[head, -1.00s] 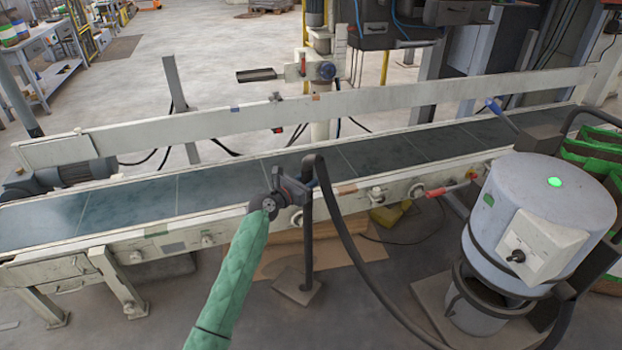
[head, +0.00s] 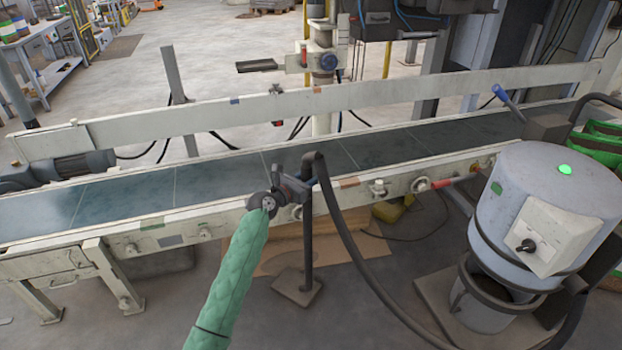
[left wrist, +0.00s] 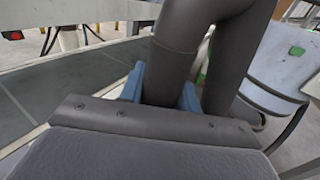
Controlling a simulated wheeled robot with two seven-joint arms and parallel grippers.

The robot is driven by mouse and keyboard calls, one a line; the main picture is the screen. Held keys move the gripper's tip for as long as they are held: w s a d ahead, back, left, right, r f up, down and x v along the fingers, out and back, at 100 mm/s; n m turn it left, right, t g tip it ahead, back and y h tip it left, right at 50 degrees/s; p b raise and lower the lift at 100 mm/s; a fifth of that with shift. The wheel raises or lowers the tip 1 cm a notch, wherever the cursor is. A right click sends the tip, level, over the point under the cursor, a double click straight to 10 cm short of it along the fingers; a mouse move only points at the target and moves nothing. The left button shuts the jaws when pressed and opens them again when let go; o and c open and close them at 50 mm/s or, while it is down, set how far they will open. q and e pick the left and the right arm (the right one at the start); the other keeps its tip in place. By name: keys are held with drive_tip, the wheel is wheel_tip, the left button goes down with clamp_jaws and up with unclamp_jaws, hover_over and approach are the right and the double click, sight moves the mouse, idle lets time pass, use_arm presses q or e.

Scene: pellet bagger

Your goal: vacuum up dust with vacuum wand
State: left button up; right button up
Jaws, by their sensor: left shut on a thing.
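The dark vacuum wand (head: 307,238) stands nearly upright in front of the conveyor, with a flat square foot (head: 298,288) at its lower end. Whether the foot touches the floor I cannot tell. A black hose (head: 352,245) arcs from its top down to the right. My left gripper (head: 305,188) is shut on the upper part of the wand. The left wrist view shows its blue fingers (left wrist: 160,90) on both sides of the dark tube. The grey vacuum drum (head: 520,190) with a green light stands at right. I cannot make out the dust. My right gripper is not in view.
A long conveyor (head: 130,198) with a dark belt and pale side rails crosses the view just behind the wand. Flat brown cardboard (head: 345,250) and a yellow item (head: 390,210) lie under it. Grey floor is open at the lower left.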

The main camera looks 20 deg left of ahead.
use_arm(q)
drive_tip(key=shift+w+a+r, duration=0.1)
drive_tip(key=shift+w+a, duration=0.1)
drive_tip(key=shift+a, duration=0.35)
drive_tip(key=shift+w+a+r, duration=0.1)
drive_tip(key=shift+w+a, duration=0.05)
drive_tip(key=shift+a, duration=0.4)
drive_tip(key=w+a+b, duration=0.1)
drive_tip(key=w+a, duration=0.2)
drive_tip(key=a, duration=1)
drive_tip(key=shift+w, duration=0.3)
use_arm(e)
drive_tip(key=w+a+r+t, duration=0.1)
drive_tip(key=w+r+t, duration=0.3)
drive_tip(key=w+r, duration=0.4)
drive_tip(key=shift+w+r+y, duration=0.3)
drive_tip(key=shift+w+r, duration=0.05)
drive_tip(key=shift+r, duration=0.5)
